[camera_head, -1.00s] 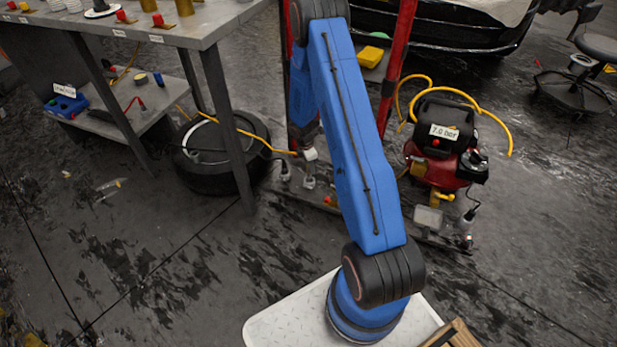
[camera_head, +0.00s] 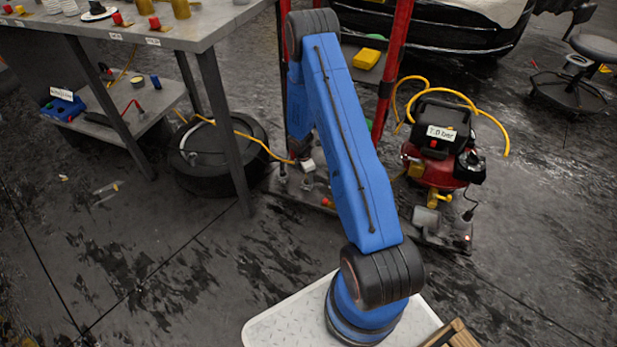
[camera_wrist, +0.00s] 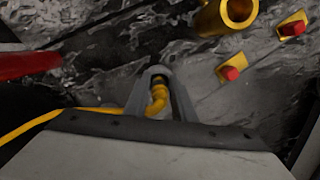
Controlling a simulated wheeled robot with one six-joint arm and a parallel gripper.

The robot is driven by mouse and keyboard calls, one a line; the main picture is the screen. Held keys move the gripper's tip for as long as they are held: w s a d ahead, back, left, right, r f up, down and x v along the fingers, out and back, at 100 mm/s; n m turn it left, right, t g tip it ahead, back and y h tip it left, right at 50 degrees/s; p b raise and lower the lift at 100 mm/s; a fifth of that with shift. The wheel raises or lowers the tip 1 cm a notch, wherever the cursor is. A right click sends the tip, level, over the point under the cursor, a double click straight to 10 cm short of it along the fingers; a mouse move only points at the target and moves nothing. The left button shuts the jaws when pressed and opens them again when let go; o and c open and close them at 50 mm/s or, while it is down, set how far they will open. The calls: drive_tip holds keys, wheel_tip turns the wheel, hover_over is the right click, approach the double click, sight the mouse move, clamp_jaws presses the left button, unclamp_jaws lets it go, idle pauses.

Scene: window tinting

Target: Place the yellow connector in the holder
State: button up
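In the wrist view, the two grey fingers of my gripper (camera_wrist: 159,78) are closed around a yellow connector (camera_wrist: 158,100). A yellow hose (camera_wrist: 40,122) runs off to the left from behind the fingers. In the head view my gripper is hidden behind my blue arm, and the connector cannot be made out. A gold cylinder with a round opening (camera_wrist: 238,14) shows at the top right of the wrist view, apart from the connector. I cannot tell whether it is the holder.
Two red-capped pieces on yellow bases (camera_wrist: 230,72) (camera_wrist: 292,28) lie right of my gripper. A grey workbench (camera_head: 195,32) stands at upper left. A red compressor (camera_head: 436,165) with a yellow hose and red posts stand beyond my arm. Open floor is at left.

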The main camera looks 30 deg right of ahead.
drive_tip(key=shift+o, duration=0.9)
drive_tip(key=s+a+r+m+t, duration=0.1)
drive_tip(key=s+a+r+m, duration=0.15)
drive_tip(key=r, duration=1.05)
drive_tip(key=s+a+r+m, duration=0.2)
drive_tip(key=a+r, duration=0.1)
drive_tip(key=r, duration=1.1)
drive_tip(key=s+a+r+m+t, duration=0.1)
drive_tip(key=s+a+r+m, duration=0.15)
drive_tip(key=r, duration=1.05)
drive_tip(key=s+a+r+m+t, duration=0.1)
drive_tip(key=s+a+r+m, duration=0.25)
drive_tip(key=s+r, duration=0.5)
drive_tip(key=s+a+r+m+t, duration=0.15)
drive_tip(key=s+a+r, duration=0.25)
drive_tip(key=s+r, duration=0.5)
drive_tip(key=s+a+m+y, duration=0.1)
drive_tip(key=s+m, duration=0.1)
drive_tip(key=s, duration=0.5)
drive_tip(key=s+a+r+m, duration=0.1)
drive_tip(key=s+a+m, duration=0.1)
drive_tip(key=s, duration=0.6)
drive_tip(key=shift+a+r+m+y, duration=0.3)
drive_tip(key=shift+y, duration=0.1)
